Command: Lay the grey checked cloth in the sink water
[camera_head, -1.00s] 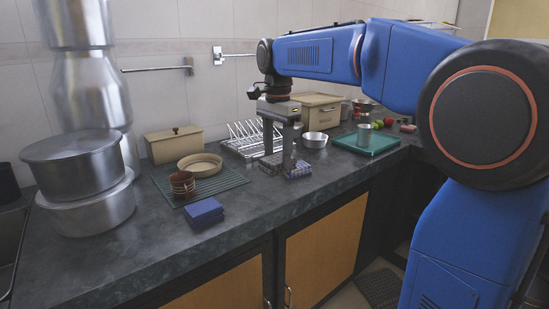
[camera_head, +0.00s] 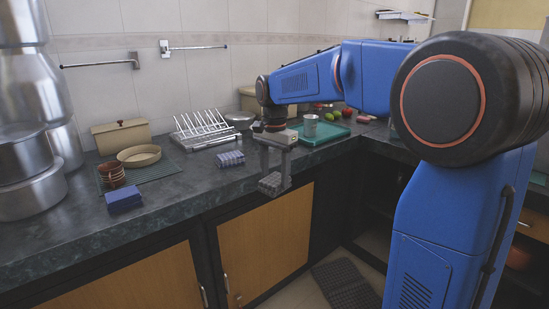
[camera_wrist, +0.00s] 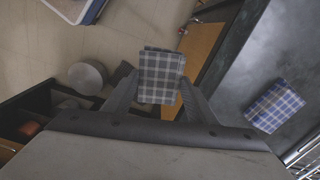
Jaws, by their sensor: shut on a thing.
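The grey checked cloth (camera_wrist: 160,76), folded into a small block, is between the two fingers of my gripper (camera_wrist: 158,88) in the wrist view. My gripper (camera_head: 273,180) is shut on it. In the head view the grey checked cloth (camera_head: 270,186) hangs low at the fingertips, in front of the counter's front edge and clear of the worktop. The sink and its water are not in view now.
A blue checked cloth (camera_head: 230,158) lies on the counter (camera_head: 185,188) behind my gripper; it also shows in the wrist view (camera_wrist: 273,107). A plain blue folded cloth (camera_head: 123,199), a dish rack (camera_head: 205,132), a green tray (camera_head: 325,133) and large steel pots (camera_head: 28,170) stand along the counter.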

